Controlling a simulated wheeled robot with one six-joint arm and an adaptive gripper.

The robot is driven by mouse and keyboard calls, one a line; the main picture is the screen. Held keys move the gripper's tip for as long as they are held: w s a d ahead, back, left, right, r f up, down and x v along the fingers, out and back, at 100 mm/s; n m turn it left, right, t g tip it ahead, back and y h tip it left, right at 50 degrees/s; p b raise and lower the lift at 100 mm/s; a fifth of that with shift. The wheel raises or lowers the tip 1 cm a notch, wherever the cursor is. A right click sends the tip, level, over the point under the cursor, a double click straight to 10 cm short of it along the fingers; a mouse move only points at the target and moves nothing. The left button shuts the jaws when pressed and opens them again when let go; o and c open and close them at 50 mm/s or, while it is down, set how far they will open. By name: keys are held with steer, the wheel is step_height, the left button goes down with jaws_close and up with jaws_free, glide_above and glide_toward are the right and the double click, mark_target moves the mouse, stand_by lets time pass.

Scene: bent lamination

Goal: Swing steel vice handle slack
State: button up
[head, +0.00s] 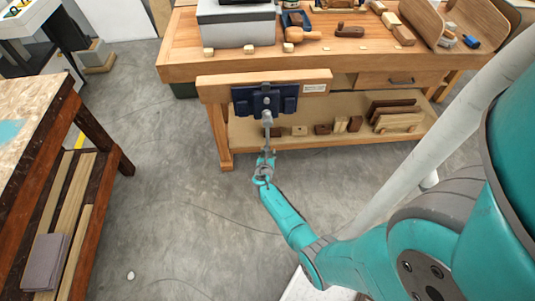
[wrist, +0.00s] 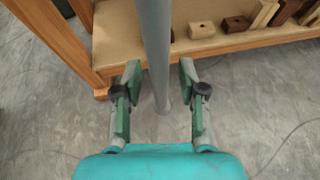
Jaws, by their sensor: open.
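My gripper (head: 265,162) is at the handle's lower part. In the wrist view my gripper (wrist: 160,78) is open, with a visible gap on each side of the bar.
The workbench (head: 185,55) holds a grey case (head: 235,28) and tools. Its lower shelf (head: 245,135) carries several wood blocks behind the handle. Another table (head: 30,110) stands at the left. The concrete floor (head: 150,190) between them is mostly clear.

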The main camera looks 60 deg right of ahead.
steer(key=shift+a, duration=0.1)
steer(key=v, duration=1.2)
